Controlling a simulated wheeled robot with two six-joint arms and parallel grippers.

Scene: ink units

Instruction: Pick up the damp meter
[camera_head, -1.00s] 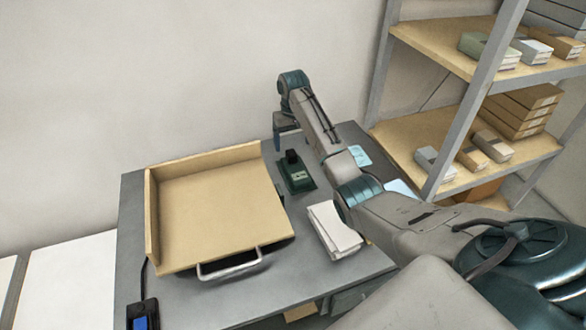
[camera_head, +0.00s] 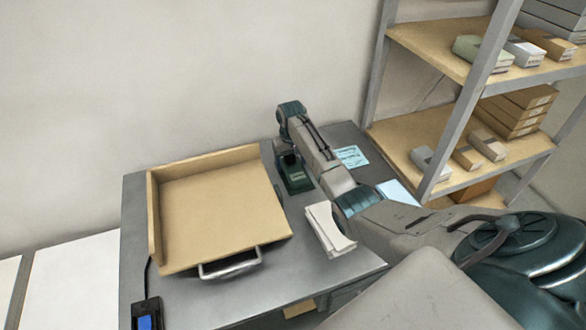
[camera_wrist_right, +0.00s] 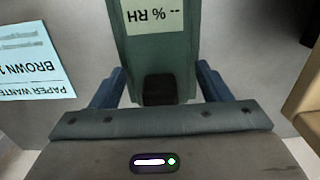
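The damp meter is a dark green device (camera_head: 298,182) with a black knob on top. It stands on the grey desk, right of the wooden tray, partly hidden by my right arm. In the right wrist view its green body (camera_wrist_right: 150,55) carries a pale label reading "-- % RH", and the black knob (camera_wrist_right: 160,88) lies between the fingers. My right gripper (camera_wrist_right: 160,75) is open, with one blue finger on each side of the meter; I cannot tell whether they touch it. In the head view the right gripper (camera_head: 286,150) is over the meter's far end. My left gripper is not in view.
A wooden tray (camera_head: 215,205) with a metal handle fills the desk's left part. A white paper stack (camera_head: 328,232) lies near the meter. Blue notes (camera_head: 351,156) lie to the right. A shelf rack (camera_head: 440,130) with boxes stands at right. A blue-screened device (camera_head: 146,314) is front left.

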